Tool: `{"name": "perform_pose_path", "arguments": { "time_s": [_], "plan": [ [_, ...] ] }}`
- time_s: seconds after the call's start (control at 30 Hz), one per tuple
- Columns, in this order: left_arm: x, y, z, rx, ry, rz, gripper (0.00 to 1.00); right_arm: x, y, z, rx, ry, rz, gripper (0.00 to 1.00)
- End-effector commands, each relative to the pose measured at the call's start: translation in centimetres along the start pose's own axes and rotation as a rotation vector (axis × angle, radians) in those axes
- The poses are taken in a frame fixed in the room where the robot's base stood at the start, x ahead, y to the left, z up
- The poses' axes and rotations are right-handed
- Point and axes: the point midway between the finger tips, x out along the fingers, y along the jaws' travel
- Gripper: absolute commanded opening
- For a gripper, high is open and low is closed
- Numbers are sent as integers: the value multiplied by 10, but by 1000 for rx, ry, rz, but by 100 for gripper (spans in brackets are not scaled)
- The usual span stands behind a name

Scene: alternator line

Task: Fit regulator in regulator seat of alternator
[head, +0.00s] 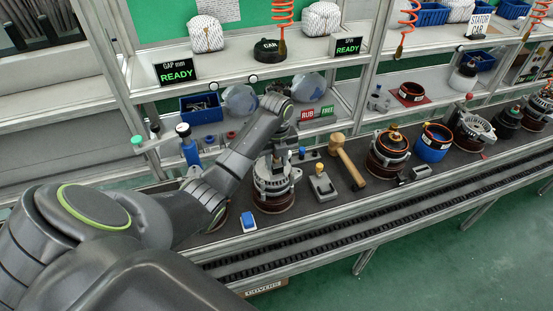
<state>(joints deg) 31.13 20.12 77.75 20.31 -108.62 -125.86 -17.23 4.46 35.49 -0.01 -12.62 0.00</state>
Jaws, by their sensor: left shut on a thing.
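The alternator (272,186) is a silver, ribbed housing standing upright on a brown round base on the dark bench. My left arm reaches over from the left, and its gripper (277,160) points down at the top of the alternator. The gripper is shut on the regulator, a small dark piece that is mostly hidden by the fingers. Whether the regulator touches the housing is too small to tell. The regulator seat cannot be made out under the gripper. My right gripper is not in view.
A grey block with a yellow knob (322,183) and a wooden mallet (347,160) lie right of the alternator. A blue button box (249,220) sits in front. Further right stand more alternator units (388,152). A conveyor (370,222) runs along the front.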

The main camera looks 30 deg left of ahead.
Motion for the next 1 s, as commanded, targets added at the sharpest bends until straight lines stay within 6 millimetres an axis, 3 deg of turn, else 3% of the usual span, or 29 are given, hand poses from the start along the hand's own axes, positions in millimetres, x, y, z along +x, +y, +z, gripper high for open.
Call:
{"name": "perform_pose_path", "arguments": {
  "time_s": [1.0],
  "plan": [
    [0, 0, 0, 0, 0, 0, 8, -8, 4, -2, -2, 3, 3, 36]
  ]
}}
